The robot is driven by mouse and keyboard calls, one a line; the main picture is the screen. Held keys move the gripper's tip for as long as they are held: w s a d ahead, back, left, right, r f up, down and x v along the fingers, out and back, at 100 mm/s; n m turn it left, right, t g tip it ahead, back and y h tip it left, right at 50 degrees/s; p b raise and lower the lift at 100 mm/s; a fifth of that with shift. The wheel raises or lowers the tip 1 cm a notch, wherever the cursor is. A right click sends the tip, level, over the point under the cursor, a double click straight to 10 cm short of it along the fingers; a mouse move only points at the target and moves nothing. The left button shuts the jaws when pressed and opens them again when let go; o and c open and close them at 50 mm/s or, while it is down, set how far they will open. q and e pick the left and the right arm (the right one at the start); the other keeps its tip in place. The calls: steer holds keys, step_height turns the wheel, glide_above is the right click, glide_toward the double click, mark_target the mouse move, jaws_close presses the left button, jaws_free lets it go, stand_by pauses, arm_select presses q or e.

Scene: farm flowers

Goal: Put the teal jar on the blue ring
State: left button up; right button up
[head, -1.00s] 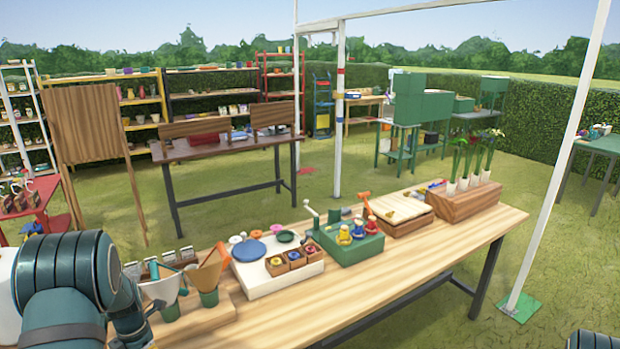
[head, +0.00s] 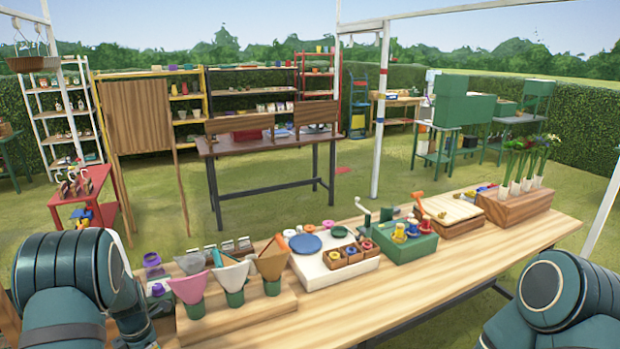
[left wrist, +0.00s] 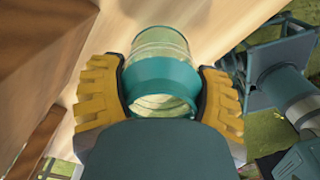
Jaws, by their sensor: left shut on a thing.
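In the left wrist view a clear jar with a teal band (left wrist: 162,75) sits between the yellow-padded fingers of my left gripper (left wrist: 160,97). The gripper is shut on the jar's sides. In the head view my left arm shows at the lower left, but its jaws and the jar cannot be made out. My right arm shows at the lower right; its gripper is out of frame. A flat blue disc (head: 305,243) lies on a white board on the bench. I cannot tell whether it is the blue ring, and no other blue ring is clear.
The wooden bench (head: 440,277) carries a stepped stand with paper cones (head: 231,277), the white board (head: 330,275), a green box (head: 405,243) and a planter (head: 520,207). The bench's front strip is clear. A red cart (head: 85,195) stands at left.

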arm_select(q)
steer(key=s+d+r+m, duration=0.2)
steer(key=s+d+m, duration=0.1)
steer(key=d+m, duration=0.9)
steer(key=s+d+r+m, duration=0.1)
steer(key=s+d+m, duration=0.3)
steer(key=d+m, duration=0.9)
steer(key=m, duration=0.5)
steer(key=shift+s+r, duration=0.2)
steer(key=shift+r, duration=0.15)
steer(key=shift+d, duration=0.1)
